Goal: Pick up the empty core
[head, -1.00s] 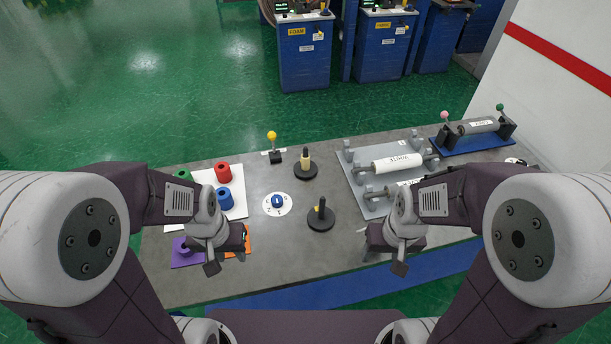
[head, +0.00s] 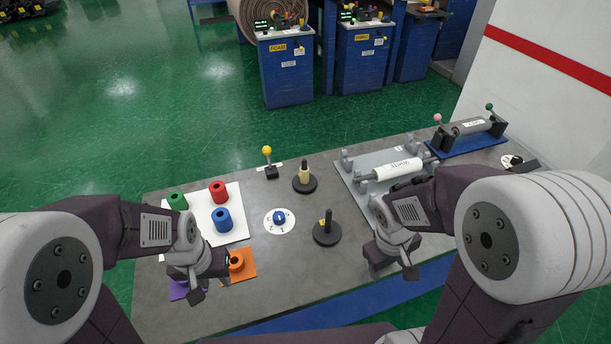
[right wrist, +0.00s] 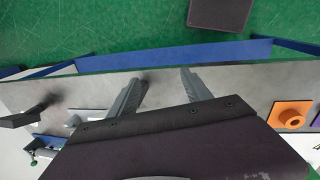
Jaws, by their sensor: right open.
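A tan sleeve, which looks like an empty core (head: 304,174), stands upright around a post on a black round base at the back middle of the table. A second black stand (head: 327,233) in front has a bare-looking post with a small yellow mark. My left gripper (head: 197,284) hangs over the front left, by the orange roll; its fingertips are not clear. My right gripper (head: 388,262) is right of the second stand, in front of the grey roller rack. The right wrist view shows its two fingers (right wrist: 160,92) apart, with nothing between them. Both grippers are apart from the tan sleeve.
Green (head: 177,201), red (head: 219,192) and blue (head: 223,219) rolls stand on a white sheet (head: 238,237). An orange roll (head: 236,261) sits on an orange square. A white-wrapped roller (head: 398,169) lies on the grey rack (head: 352,180). A yellow-knobbed lever (head: 267,152) stands left of the tan sleeve.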

